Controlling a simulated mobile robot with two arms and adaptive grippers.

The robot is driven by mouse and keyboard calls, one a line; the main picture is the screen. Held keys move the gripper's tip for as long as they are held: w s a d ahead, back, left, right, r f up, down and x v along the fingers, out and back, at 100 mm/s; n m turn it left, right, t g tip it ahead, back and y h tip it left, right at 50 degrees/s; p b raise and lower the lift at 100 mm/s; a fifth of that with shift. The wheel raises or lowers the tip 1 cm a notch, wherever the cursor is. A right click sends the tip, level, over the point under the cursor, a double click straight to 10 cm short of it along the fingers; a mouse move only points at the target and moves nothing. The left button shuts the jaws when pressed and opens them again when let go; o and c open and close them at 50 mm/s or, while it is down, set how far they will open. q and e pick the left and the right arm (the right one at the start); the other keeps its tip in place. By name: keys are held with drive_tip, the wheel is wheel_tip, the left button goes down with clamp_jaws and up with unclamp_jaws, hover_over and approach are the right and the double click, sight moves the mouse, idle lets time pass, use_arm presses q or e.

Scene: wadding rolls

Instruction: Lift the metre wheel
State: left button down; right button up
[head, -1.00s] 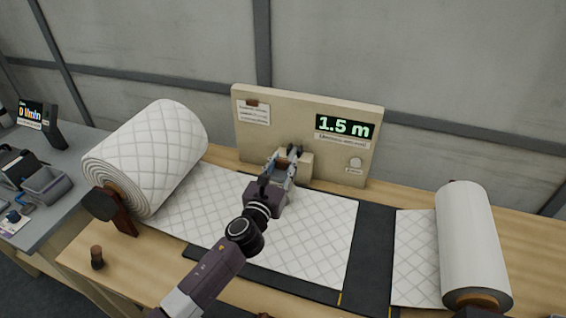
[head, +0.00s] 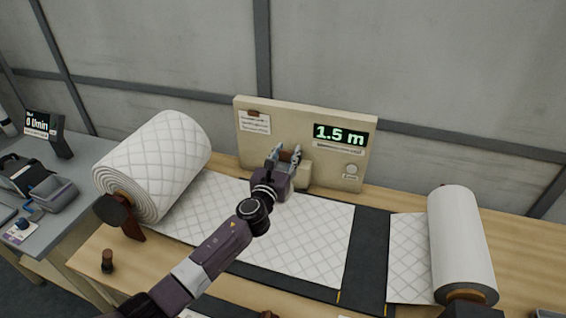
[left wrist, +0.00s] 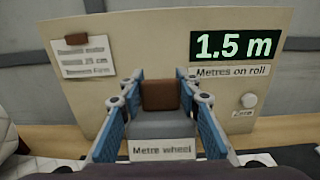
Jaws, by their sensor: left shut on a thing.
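The metre wheel shows in the left wrist view as a grey body (left wrist: 161,126) with a "Metre wheel" label and a brown grip block (left wrist: 162,95) on top. In the head view the brown block (head: 287,155) sits in front of the beige panel (head: 250,150). My left gripper (head: 284,152) is shut on the metre wheel, its blue-sided fingers (left wrist: 163,92) on both sides of the brown block. The wheel's underside is hidden, so I cannot tell whether it touches the quilted wadding (head: 300,235). My right gripper is not in view.
The panel's display (head: 340,135) reads 1.5 m. A thick wadding roll (head: 160,160) lies at the left and a smooth white roll (head: 460,240) at the right. A dark strip (head: 365,255) crosses the table between wadding pieces. A grey side table (head: 75,165) stands at the far left.

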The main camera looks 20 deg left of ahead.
use_arm(q)
drive_tip(key=shift+w+r, duration=0.3)
drive_tip(key=shift+r, duration=0.3)
drive_tip(key=shift+w+r, duration=0.3)
drive_tip(key=shift+r, duration=0.3)
drive_tip(key=shift+w+r, duration=0.15)
drive_tip(key=shift+r, duration=0.15)
drive_tip(key=shift+w+r, duration=0.3)
drive_tip(key=shift+w, duration=0.1)
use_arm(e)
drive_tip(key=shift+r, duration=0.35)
use_arm(q)
drive_tip(key=shift+w+f, duration=0.15)
drive_tip(key=shift+f, duration=0.35)
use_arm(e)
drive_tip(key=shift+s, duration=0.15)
